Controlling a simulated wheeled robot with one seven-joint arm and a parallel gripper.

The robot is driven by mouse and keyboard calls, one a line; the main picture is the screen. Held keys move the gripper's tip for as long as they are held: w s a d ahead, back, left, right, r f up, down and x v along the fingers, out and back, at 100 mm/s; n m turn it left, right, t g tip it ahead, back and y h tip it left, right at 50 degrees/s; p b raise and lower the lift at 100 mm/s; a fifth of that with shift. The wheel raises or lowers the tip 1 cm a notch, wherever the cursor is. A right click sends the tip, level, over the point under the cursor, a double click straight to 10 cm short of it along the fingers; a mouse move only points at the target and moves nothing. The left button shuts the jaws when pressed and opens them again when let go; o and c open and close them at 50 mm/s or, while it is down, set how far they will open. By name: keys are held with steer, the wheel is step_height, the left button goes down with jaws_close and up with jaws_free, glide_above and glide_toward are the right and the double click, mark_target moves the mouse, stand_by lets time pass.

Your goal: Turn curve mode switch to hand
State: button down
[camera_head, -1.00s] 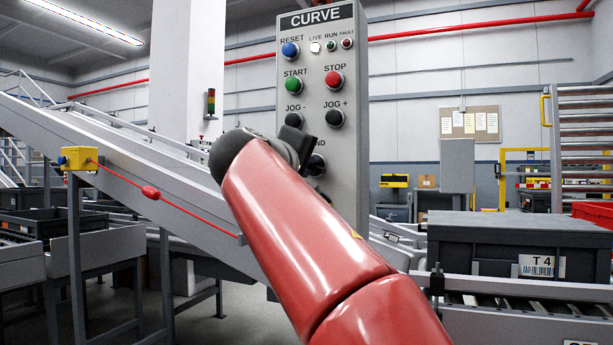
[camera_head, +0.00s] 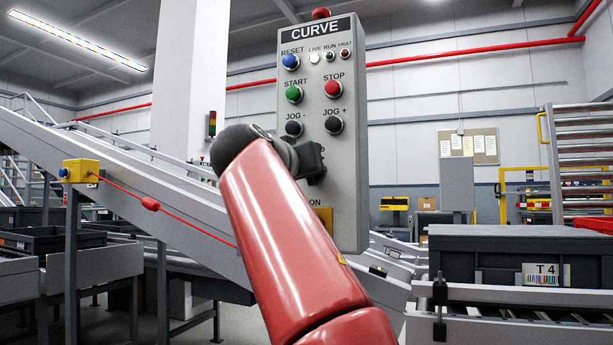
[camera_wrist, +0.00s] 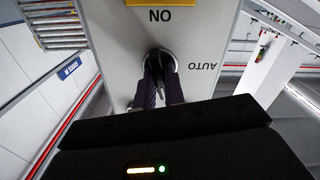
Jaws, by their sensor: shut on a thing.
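The grey CURVE control panel (camera_head: 345,190) stands upright in the middle of the head view. The curve mode switch (camera_wrist: 168,57) is a dark round knob with a shiny rim in the wrist view, where the panel appears upside down. The AUTO label (camera_wrist: 202,66) is beside it. My gripper (camera_wrist: 160,88) is shut on the switch, with its two dark fingers on either side of the knob's middle. In the head view my gripper (camera_head: 312,162) hides the switch and the HAND label. The knob's exact pointing direction is hard to tell.
Blue RESET (camera_head: 290,62), green START (camera_head: 294,94), red STOP (camera_head: 333,88) and black JOG buttons (camera_head: 334,125) sit above my gripper. A yellow plate (camera_head: 323,218) lies below it. A sloping conveyor (camera_head: 110,165) is at left and a T4 bin (camera_head: 490,262) at right.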

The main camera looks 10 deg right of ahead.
steer(key=shift+f+m, duration=0.1)
steer(key=shift+m, duration=1.1)
steer(key=c, duration=1.5)
jaws_free()
steer(key=b+v, duration=0.2)
steer(key=v, duration=0.6)
steer(key=shift+w, duration=0.1)
